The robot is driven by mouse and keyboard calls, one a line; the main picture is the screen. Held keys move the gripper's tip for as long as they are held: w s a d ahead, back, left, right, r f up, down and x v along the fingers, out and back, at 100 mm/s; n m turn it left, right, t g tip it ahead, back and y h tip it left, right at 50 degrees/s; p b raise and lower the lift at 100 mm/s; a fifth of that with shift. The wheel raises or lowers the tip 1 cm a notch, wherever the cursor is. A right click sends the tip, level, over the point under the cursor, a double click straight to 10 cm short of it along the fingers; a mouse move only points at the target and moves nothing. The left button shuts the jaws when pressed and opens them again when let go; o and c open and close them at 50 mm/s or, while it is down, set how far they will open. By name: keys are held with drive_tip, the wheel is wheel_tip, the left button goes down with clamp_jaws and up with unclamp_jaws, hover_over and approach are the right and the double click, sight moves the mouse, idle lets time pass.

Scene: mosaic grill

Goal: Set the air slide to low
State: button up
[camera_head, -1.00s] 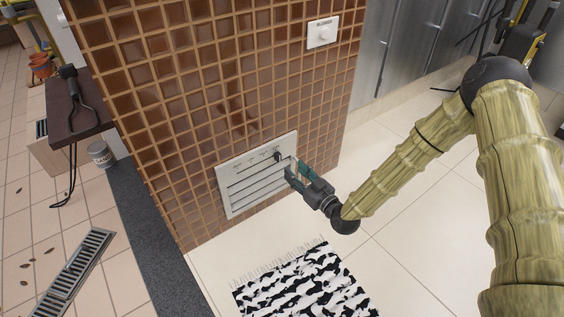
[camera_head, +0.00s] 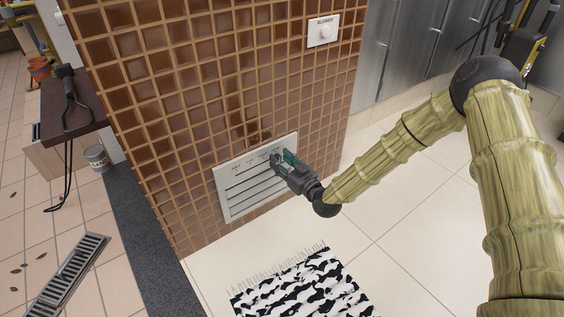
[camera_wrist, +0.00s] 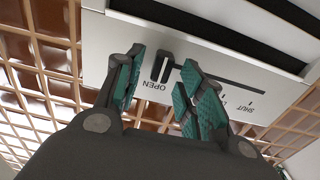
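The white vent panel (camera_head: 226,200) is set low in the tiled wall, with dark louvre slots. It also shows in the wrist view (camera_wrist: 205,38). The air slide (camera_wrist: 164,66) is a small upright tab at the OPEN end of its dark slot. The slot runs to the right in the wrist view, past a partly hidden label starting with L, to SHUT. My gripper (camera_wrist: 160,80) is open, with a teal-padded finger on each side of the tab and gaps visible. In the head view my gripper (camera_head: 280,161) is at the panel's upper right and hides the tab.
A white blower switch (camera_head: 324,31) is higher on the same wall. A black-and-white rug (camera_head: 300,290) lies on the floor below. A dark shelf (camera_head: 88,105) and a can (camera_head: 97,158) are at the left. Floor to the right is clear.

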sight(251, 167)
clamp_jaws()
drive_tip(key=s+a+p, duration=0.1)
drive_tip(key=a, duration=0.1)
drive_tip(key=s+a+p, duration=0.4)
drive_tip(key=a, duration=0.1)
drive_tip(key=shift+s+r, duration=0.1)
drive_tip(key=shift+s+a, duration=0.35)
drive_tip(key=shift+a, duration=0.2)
drive_tip(key=shift+o, duration=0.6)
unclamp_jaws()
drive_tip(key=shift+s+d, duration=0.1)
drive_tip(key=v, duration=1.1)
drive_tip(key=shift+s+d, duration=0.2)
drive_tip(key=shift+s, duration=0.15)
